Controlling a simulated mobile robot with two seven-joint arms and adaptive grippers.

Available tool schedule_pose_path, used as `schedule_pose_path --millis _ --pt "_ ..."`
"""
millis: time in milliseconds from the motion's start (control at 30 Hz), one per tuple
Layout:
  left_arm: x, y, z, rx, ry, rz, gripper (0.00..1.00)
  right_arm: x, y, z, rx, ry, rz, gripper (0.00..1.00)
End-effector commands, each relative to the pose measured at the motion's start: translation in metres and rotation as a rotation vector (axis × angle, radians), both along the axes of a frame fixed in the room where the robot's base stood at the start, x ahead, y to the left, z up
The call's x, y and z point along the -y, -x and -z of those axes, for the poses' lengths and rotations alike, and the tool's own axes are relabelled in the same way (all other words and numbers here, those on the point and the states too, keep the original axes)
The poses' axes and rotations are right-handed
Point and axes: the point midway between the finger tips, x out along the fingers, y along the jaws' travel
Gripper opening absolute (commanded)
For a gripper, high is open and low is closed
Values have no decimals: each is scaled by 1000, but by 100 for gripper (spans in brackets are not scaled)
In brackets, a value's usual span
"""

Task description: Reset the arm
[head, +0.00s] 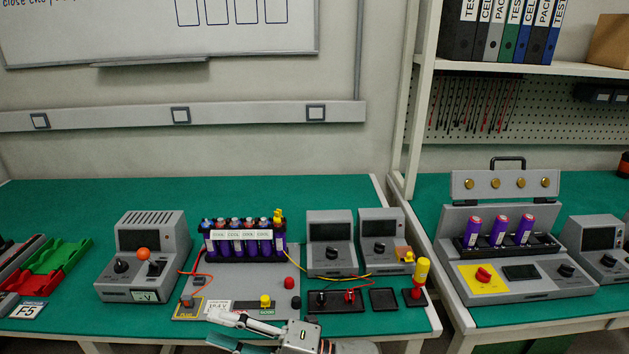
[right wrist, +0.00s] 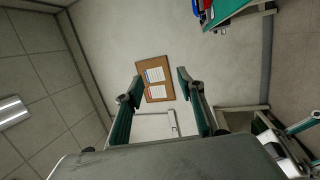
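My right gripper (head: 216,329) shows at the bottom of the head view, in front of the table's front edge, fingers pointing left. Its two fingers are spread apart with nothing between them. My left gripper does not show in the head view. No copper busbar can be made out.
A cell tester (head: 515,270) stands on the right table. The back of the table is clear.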

Motion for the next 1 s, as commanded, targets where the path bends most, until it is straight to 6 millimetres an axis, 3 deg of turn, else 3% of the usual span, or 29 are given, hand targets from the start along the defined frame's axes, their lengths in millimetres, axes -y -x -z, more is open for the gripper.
schedule_pose_path --millis 133,267,467,567,733,900,1000 --pt "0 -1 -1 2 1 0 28 37 -21 15 -286 -132 202 38" --pt "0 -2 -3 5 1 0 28 84 -37 45 -534 -225 377 38" --pt "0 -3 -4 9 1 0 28 174 -32 122 -915 -334 650 38" --pt "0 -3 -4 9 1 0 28 222 -13 167 -1098 -377 787 38" --pt "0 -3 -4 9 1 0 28 297 40 234 -1362 -422 994 38" --pt "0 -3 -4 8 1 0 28 346 89 273 -1531 -447 1132 38" --pt "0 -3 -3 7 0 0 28 360 106 284 -1581 -452 1175 38"
